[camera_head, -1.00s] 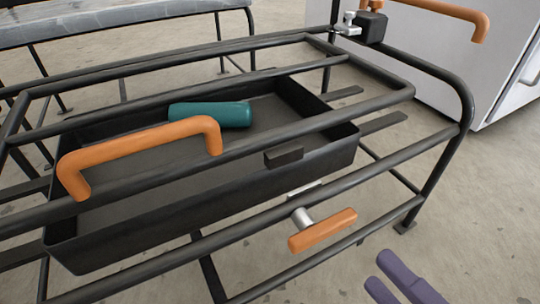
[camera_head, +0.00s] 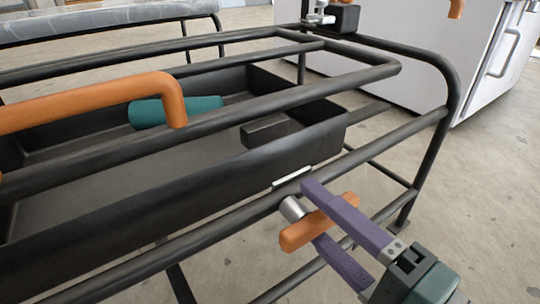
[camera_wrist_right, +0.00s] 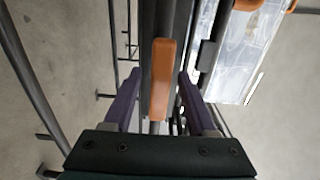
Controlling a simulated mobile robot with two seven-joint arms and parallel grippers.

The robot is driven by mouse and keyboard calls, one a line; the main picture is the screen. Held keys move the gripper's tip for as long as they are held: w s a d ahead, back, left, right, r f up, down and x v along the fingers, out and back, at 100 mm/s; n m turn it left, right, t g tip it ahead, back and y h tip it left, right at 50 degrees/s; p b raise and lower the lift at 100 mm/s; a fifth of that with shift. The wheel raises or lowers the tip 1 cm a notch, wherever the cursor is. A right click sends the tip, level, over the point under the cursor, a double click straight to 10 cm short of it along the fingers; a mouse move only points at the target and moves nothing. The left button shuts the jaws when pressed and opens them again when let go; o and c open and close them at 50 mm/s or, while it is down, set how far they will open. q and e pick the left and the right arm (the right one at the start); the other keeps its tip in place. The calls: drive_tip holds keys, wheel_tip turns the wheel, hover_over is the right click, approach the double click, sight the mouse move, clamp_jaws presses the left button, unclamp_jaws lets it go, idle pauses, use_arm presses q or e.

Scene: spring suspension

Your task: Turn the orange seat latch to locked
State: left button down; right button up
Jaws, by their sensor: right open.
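The orange seat latch (camera_head: 298,236) is a short bar on a silver stub at the front rail of the black frame in the head view. It lies slanted, its right end higher. My right gripper (camera_head: 317,214) has purple fingers and comes in from the lower right. It is open, with one finger above the latch and one below. In the right wrist view the latch (camera_wrist_right: 161,65) stands between the two spread fingers, with gaps at both sides. I see no grip on it. The upper finger hides part of the latch in the head view. My left gripper is not in view.
A black tray (camera_head: 120,205) sits inside the frame (camera_head: 225,204) with a teal cylinder (camera_head: 205,108) in it. A larger orange handle (camera_head: 90,103) rises over the rails at left. A white cabinet (camera_head: 405,60) stands behind. Bare floor lies at right.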

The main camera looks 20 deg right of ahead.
drive_tip(key=shift+c, duration=0.3)
clamp_jaws()
idle(0.3)
